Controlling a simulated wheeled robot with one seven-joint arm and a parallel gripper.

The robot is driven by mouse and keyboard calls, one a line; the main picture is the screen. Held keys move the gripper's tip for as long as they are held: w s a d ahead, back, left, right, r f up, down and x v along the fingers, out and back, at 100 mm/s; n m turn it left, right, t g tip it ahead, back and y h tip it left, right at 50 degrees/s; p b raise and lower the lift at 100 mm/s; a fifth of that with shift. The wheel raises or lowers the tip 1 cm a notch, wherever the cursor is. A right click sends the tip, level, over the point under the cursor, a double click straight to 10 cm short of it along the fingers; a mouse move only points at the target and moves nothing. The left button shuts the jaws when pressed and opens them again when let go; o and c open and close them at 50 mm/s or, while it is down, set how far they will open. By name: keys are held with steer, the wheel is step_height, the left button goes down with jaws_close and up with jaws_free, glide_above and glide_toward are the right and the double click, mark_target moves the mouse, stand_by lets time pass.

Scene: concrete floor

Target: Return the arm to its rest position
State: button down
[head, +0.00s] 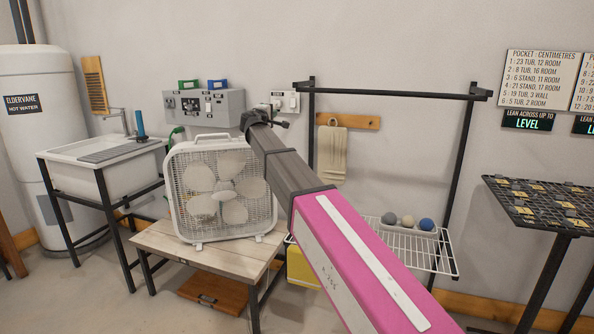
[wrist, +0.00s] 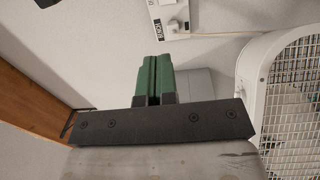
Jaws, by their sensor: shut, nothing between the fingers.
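My arm reaches from the bottom right of the head view up to its middle, with a pink and white section and a grey section. Its dark far end is in front of the wall, just right of a grey control box (head: 203,107) and above the fan's upper right. In the wrist view my gripper (wrist: 155,75) shows as two green fingers pressed together beyond a dark bar with screws. Nothing is held. The fingertips are not clear in the head view.
A white box fan (head: 222,190) stands on a wooden table (head: 165,240), close below my arm. A sink (head: 105,165) and a water tank (head: 38,120) stand left. A black frame, a white wire rack (head: 440,262) and a dark mesh table (head: 555,208) are right.

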steer(key=s+d+f+m+g, duration=0.25)
steer(key=s+d+f, duration=0.35)
steer(key=f, duration=0.6)
steer(key=s+d+f+m+g+y, duration=0.15)
steer(key=s+d+f+g, duration=0.25)
steer(key=d+f, duration=0.6)
steer(key=s+d+f+m+g+h, duration=0.1)
steer(key=s+d+f+m+g, duration=0.35)
steer(key=f, duration=0.85)
steer(key=s+d+f+m+g+y, duration=0.2)
steer(key=s+d+f+g+y, duration=0.1)
steer(key=s+f, duration=0.6)
steer(key=s+d+f+m+g+y, duration=0.2)
steer(key=s+d+f, duration=0.4)
steer(key=s, duration=1.1)
step_height(320, 180, down, 4)
steer(key=shift+s+f+m+g+y, duration=0.25)
steer(key=shift+m+g+y, duration=0.1)
steer(key=shift+g+y, duration=0.35)
